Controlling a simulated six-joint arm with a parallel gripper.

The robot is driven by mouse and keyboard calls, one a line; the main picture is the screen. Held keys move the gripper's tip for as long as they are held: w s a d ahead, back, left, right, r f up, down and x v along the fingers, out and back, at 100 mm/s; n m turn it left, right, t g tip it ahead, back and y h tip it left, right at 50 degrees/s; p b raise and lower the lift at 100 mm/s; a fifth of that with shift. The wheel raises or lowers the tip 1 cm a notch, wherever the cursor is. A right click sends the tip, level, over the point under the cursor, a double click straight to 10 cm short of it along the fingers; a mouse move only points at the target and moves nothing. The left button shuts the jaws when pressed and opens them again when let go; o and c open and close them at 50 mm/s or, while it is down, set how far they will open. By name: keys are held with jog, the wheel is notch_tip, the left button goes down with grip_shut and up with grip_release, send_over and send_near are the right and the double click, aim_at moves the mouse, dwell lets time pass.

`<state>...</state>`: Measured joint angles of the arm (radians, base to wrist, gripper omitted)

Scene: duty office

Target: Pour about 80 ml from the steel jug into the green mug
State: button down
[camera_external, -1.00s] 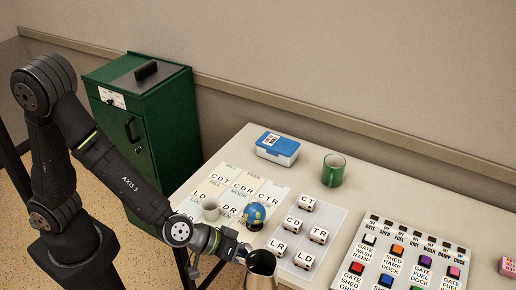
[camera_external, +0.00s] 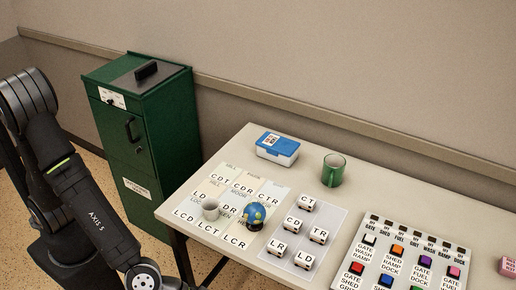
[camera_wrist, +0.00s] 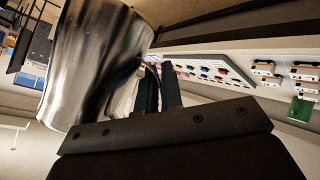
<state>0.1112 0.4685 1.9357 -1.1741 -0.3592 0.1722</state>
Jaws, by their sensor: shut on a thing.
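The green mug (camera_external: 333,170) stands upright on the table towards the back, right of the blue-lidded box; its inside cannot be seen well. The steel jug (camera_wrist: 92,62) fills the upper left of the wrist view, shiny and close to the camera. My gripper (camera_wrist: 150,95) is shut on the jug, at its handle side. In the external view the gripper and jug are out of frame below the bottom edge; only my arm shows at the lower left. The jug's contents are hidden.
A button panel (camera_external: 405,255) lies at the right front. A green cabinet (camera_external: 145,150) stands left of the table.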

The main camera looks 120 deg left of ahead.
jog(key=w+a+n+y, duration=0.1)
jog(key=w+a, duration=0.3)
jog(key=a, duration=0.6)
jog(key=w+a+n, duration=0.1)
jog(key=w+a, duration=0.3)
jog(key=a, duration=0.6)
jog(key=s+a+y, duration=0.1)
jog(key=s+a, duration=0.1)
jog(key=a, duration=2)
jog(key=s+a+n+g+y, duration=0.1)
jog(key=s+a, duration=0.4)
jog(key=a, duration=0.5)
jog(key=s+a+n, duration=0.1)
jog(key=s+a, duration=0.3)
jog(key=a, duration=0.6)
jog(key=s+a+f+n+g+y, duration=0.1)
jog(key=s+a+f, duration=0.2)
jog(key=s+a, duration=1.4)
jog(key=shift+s+f, duration=0.15)
jog(key=shift+s, duration=0.65)
jog(key=shift+w+g, duration=0.1)
jog(key=shift+g, duration=0.2)
